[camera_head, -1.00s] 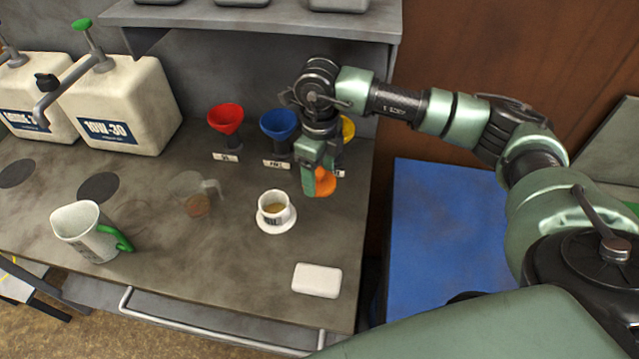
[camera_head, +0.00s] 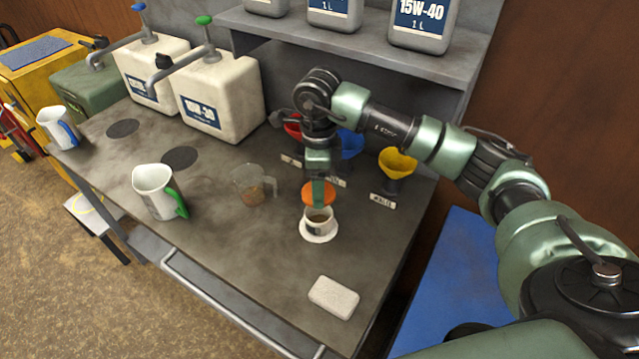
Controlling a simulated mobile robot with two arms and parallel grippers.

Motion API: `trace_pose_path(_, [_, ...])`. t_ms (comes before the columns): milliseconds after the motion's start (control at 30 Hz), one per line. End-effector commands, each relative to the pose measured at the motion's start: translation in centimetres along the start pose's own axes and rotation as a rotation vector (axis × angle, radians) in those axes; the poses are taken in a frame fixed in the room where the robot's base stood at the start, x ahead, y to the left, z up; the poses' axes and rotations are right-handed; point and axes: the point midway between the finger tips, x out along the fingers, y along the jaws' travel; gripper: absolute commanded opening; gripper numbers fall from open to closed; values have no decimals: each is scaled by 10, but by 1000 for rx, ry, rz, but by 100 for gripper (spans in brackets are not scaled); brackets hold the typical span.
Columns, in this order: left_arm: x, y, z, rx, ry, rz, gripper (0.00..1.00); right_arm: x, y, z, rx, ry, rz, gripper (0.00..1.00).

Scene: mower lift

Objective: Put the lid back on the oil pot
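The oil pot (camera_head: 319,223) is a small white cup standing upright on a white round base on the grey bench, its top open with brownish oil inside. My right gripper (camera_head: 319,192) points down just above and behind the pot. It appears shut on the orange round lid (camera_head: 311,196), which is tilted and apart from the pot's rim. The gripper's near side partly hides the lid. My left gripper is not in view.
Clear measuring jug (camera_head: 255,187) stands left of the pot, a white jug with green handle (camera_head: 158,193) farther left. White block (camera_head: 334,297) lies at the front right. Red (camera_head: 293,127), blue (camera_head: 351,144) and yellow (camera_head: 396,162) funnels stand behind under the shelf (camera_head: 370,49).

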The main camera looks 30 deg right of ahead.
Motion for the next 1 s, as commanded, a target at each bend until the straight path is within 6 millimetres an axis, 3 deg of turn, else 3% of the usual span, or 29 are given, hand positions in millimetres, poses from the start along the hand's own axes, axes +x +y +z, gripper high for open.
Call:
trace_pose_path(167, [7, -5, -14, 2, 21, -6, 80, 13, 0, 0, 1, 0, 0, 28])
trace_pose_path(600, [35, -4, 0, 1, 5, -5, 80, 56, 0, 0, 2, -1, 0, 28])
trace_pose_path(1000, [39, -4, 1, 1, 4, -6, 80, 61, 0, 0, 2, -1, -1, 28])
